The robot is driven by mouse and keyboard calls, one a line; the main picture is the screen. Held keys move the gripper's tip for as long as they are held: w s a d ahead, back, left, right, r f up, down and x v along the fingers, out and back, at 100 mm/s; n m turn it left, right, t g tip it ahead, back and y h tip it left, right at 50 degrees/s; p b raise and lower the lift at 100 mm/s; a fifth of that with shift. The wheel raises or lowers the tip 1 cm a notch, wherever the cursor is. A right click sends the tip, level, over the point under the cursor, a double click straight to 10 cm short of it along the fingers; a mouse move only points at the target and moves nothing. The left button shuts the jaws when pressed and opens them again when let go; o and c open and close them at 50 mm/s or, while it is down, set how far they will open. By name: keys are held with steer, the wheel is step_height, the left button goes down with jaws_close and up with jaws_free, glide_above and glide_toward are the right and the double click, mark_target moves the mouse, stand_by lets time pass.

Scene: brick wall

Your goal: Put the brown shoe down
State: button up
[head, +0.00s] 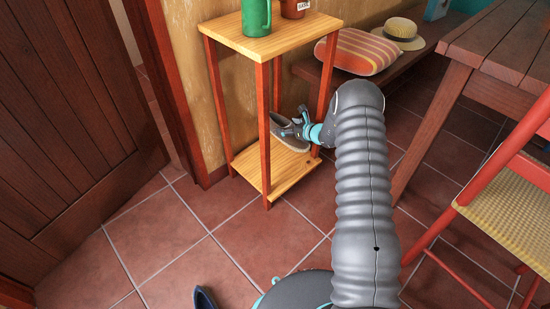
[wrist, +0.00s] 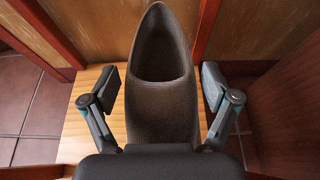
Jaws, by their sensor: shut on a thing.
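The brown shoe (head: 291,139) is in my gripper (head: 293,127), inside the small wooden stand, over its lower shelf (head: 262,172). In the wrist view the shoe (wrist: 160,95) points away from me, its dark opening towards the far end. The two fingers of my gripper (wrist: 160,88) are on either side of it. The shoe is low over the lower shelf; I cannot tell whether its sole touches the wood. The near part of the shoe is hidden by my gripper's body in the wrist view.
The stand's top board (head: 270,38) holds a green mug (head: 256,17) and a brown pot (head: 294,9). Red legs (head: 264,125) frame the shelf. A bench with a striped cushion (head: 356,51) and a straw hat (head: 399,33) is behind. A dark blue shoe (head: 205,298) lies on the floor.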

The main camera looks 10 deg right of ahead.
mark_target(308, 150)
steer(key=shift+w+f+b, duration=0.1)
steer(key=shift+f+b, duration=0.2)
steer(key=shift+f, duration=4.85)
steer(key=shift+f, duration=0.2)
steer(key=o, duration=1)
steer(key=shift+r, duration=0.15)
steer(key=shift+r, duration=0.15)
steer(key=v, duration=1.2)
steer(key=shift+p, duration=0.35)
